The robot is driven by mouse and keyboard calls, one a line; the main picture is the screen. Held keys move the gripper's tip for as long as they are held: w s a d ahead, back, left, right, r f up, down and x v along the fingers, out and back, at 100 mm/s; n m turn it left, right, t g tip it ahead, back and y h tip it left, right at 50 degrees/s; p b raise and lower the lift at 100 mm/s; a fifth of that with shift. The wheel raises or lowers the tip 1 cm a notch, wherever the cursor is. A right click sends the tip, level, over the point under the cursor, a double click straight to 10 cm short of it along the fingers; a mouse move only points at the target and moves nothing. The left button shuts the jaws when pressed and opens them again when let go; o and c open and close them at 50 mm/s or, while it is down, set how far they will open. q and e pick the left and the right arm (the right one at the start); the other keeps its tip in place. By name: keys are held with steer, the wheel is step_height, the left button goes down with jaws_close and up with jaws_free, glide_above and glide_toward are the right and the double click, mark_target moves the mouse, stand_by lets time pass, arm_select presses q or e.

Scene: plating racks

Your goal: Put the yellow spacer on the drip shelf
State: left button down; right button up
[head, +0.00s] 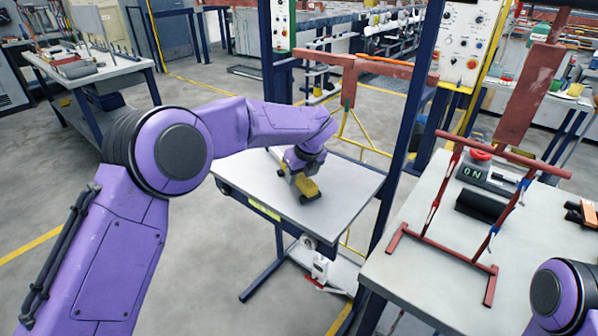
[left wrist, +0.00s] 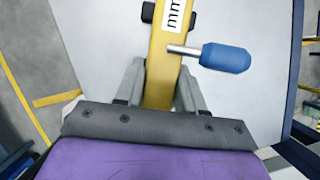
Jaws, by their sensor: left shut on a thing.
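The yellow spacer (head: 307,187) is at the grey-topped table (head: 345,200) in the middle of the head view. It is a yellow bar with dark feet or wheels. In the left wrist view the spacer (left wrist: 163,75) shows a white label with "mm" and a blue knob (left wrist: 225,58) on a metal pin. My left gripper (head: 299,179) is shut on the spacer, one finger on each side of the bar. I cannot tell whether the spacer touches the tabletop. A pale lower shelf (head: 333,277) is under this table; I cannot tell whether it is the drip shelf. My right gripper is out of view.
A blue post (head: 408,120) and a red-brown crossbar (head: 345,62) stand behind the table. The tabletop around the spacer is clear.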

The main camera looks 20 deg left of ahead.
arm_select(q)
steer(key=c, duration=0.7)
jaws_free()
steer(key=shift+f, duration=0.1)
steer(key=b+v, duration=0.1)
steer(key=v, duration=1.1)
steer(key=shift+d, duration=0.1)
